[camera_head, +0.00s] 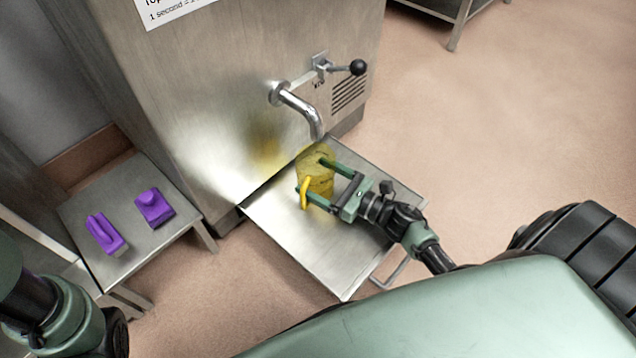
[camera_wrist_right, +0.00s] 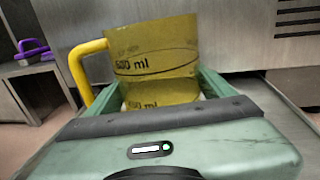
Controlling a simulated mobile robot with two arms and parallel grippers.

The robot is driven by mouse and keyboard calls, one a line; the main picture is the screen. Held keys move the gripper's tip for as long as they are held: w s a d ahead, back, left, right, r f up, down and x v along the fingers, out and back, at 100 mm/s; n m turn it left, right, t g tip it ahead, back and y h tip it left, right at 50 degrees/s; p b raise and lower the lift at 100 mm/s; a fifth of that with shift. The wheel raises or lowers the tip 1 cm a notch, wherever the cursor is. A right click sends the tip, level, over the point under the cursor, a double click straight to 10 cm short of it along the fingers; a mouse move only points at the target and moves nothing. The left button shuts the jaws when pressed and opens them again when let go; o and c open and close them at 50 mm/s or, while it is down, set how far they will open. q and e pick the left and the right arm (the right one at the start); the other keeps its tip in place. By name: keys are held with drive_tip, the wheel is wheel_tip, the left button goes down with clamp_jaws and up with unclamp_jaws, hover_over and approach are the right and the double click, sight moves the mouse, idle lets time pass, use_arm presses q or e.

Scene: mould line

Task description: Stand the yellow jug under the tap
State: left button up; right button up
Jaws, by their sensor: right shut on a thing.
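The yellow see-through jug (camera_head: 319,178) stands upright at the metal shelf in front of the steel machine, just below the tap (camera_head: 303,106). Whether its base touches the shelf is hard to tell. My right gripper (camera_head: 318,177) is shut on the jug, a finger on each side. In the right wrist view the jug (camera_wrist_right: 157,62) shows volume marks, and its yellow handle (camera_wrist_right: 84,68) points left, outside the fingers. The tap's spout end is just above and behind the jug's rim. My left gripper is out of view; only part of my left arm shows at the lower left.
The metal shelf (camera_head: 290,240) has bare room in front and to the left of the jug. A lever with a black knob (camera_head: 357,67) sits above the tap. A low steel table (camera_head: 130,225) at the left holds two purple objects (camera_head: 105,233).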

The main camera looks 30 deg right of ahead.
drive_tip(key=shift+f, duration=0.2)
drive_tip(key=o, duration=1.4)
drive_tip(key=shift+c, duration=0.2)
